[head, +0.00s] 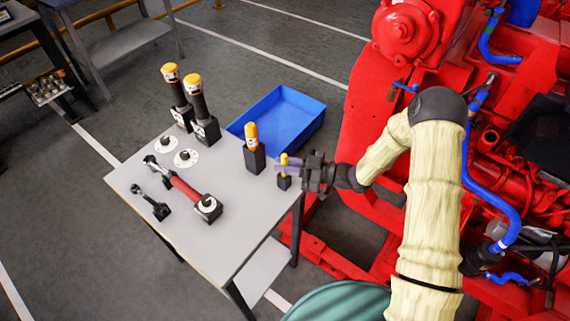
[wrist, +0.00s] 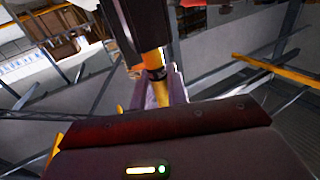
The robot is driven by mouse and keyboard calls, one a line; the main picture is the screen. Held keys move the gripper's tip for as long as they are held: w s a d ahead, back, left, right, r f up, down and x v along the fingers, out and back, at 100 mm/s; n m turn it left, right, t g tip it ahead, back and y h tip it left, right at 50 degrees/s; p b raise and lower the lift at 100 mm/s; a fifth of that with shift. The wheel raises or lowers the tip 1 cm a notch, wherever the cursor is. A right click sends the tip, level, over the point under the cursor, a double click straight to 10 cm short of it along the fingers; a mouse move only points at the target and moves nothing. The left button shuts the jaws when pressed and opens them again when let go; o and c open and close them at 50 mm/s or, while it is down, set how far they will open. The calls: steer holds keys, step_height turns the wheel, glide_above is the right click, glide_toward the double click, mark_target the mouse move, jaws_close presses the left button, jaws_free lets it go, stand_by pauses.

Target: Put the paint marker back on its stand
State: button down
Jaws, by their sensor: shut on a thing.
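The paint marker (head: 284,159) is a small yellow stick, roughly upright at the right edge of the grey table. My gripper (head: 289,168) reaches in from the right and is shut on it. A small black block, which looks like its stand (head: 284,183), is directly below the marker. The fingers cover part of the gap, so I cannot tell whether the marker sits in the block. In the wrist view the yellow marker (wrist: 156,82), with a dark band, shows between my two pale fingertips (wrist: 160,90).
A larger yellow-topped item in a black holder (head: 254,150) stands close left of my gripper. A blue bin (head: 281,115) is behind. Two yellow-capped canisters (head: 196,100), a red-handled tool (head: 186,190) and discs are further left. The red engine (head: 400,50) is at right. The table front is clear.

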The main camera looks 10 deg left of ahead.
steer(key=shift+f+b, duration=0.4)
steer(key=shift+f, duration=0.15)
steer(key=c, duration=1.3)
jaws_free()
steer(key=d+b, duration=0.2)
steer(key=d, duration=1.5)
steer(key=shift+w+d, duration=0.15)
steer(key=shift+d, duration=0.05)
